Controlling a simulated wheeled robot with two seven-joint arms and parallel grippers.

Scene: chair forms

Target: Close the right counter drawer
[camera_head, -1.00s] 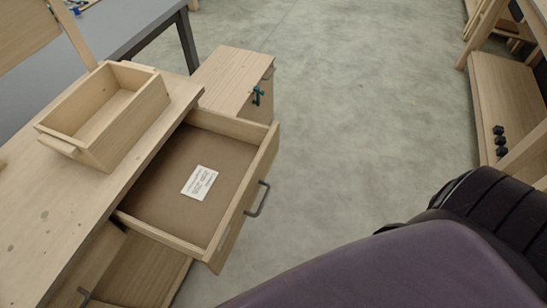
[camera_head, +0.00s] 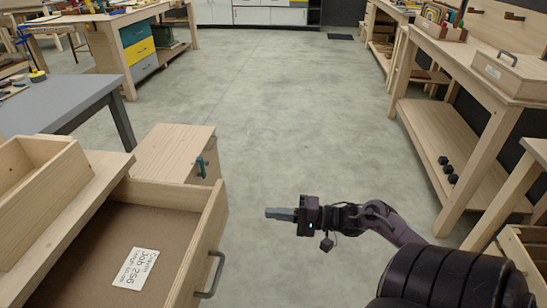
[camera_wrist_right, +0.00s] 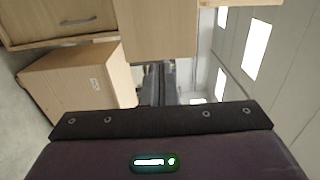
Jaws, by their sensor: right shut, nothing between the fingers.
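The right counter drawer (camera_head: 208,233) is pulled open at the lower left of the head view. Its bottom is bare except for a white printed label (camera_head: 136,268), and a grey bar handle (camera_head: 213,274) is on its front. My right gripper (camera_head: 270,213) is shut and empty, to the right of the drawer front and apart from it, pointing left. Its fingers (camera_wrist_right: 168,84) also show in the right wrist view. A wooden drawer front with a grey handle (camera_wrist_right: 78,21) is at that view's upper left; I cannot tell which drawer it is. My left gripper is not in view.
An open wooden box (camera_head: 60,200) sits on the counter (camera_head: 105,175). A grey table (camera_head: 60,105) is at left and a workbench (camera_head: 470,75) at right. The floor between is clear.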

